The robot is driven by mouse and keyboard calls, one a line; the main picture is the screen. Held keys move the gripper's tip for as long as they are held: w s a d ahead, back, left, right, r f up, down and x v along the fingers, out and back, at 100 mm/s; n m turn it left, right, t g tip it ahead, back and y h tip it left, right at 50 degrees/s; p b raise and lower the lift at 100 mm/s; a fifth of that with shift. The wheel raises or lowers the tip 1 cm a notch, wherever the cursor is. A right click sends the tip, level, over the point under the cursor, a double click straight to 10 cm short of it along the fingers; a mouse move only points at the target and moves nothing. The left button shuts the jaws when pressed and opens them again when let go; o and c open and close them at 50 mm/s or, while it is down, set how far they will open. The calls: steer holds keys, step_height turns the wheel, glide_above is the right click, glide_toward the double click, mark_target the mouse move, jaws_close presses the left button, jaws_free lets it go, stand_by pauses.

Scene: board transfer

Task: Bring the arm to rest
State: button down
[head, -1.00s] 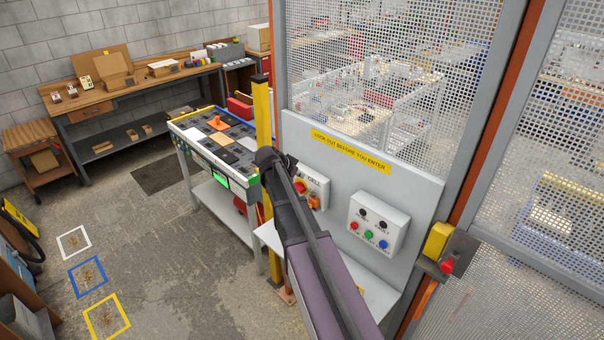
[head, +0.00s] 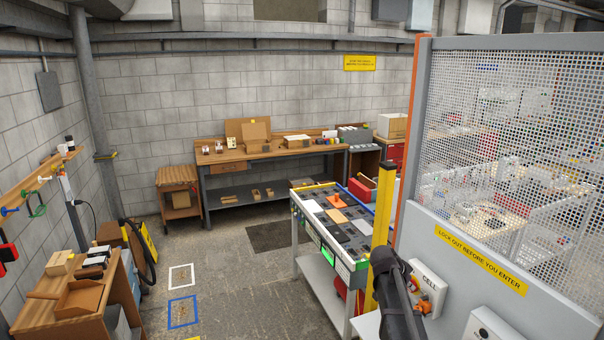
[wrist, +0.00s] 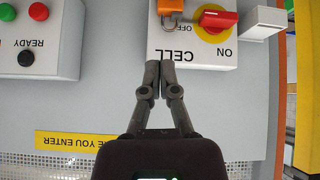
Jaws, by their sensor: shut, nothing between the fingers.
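My arm (head: 397,300) rises from the lower edge of the head view, right of centre, in front of the fence panel. Its fingers are not clear there. In the wrist view my gripper (wrist: 153,68) is shut and empty, its fingertips together just in front of the lettered edge of the CELL box (wrist: 205,58). I cannot tell whether they touch it. The box carries a red switch handle (wrist: 218,20) on a yellow disc and an orange padlock (wrist: 170,7). In the head view the CELL box (head: 430,283) is right beside my arm.
A mesh fence (head: 490,130) and its panel (head: 510,262) stand right. A yellow post (head: 383,215) and a board cart (head: 318,270) are close by my arm. A workbench (head: 225,160) is behind; a wooden table (head: 75,325) is left. The floor (head: 235,285) between is mostly open.

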steer(key=s+a+f+n+g+y+b, duration=0.1)
steer(key=s+a+f+n+y+b, duration=0.2)
steer(key=s+a+f+n+b, duration=0.3)
steer(key=s+a+f+n+g+y+b, duration=0.1)
steer(key=s+a+f+n+y+b, duration=0.3)
steer(key=s+a+f+b, duration=0.8)
steer(key=s+f+n+b, duration=0.1)
steer(key=s+f+n, duration=0.1)
steer(key=s+f, duration=0.2)
step_height(320, 180, down, 3)
steer(key=shift+s+a+f+n+g+y+b, duration=0.2)
steer(key=shift+n+g+y+b, duration=0.1)
steer(key=shift+g+b, duration=0.1)
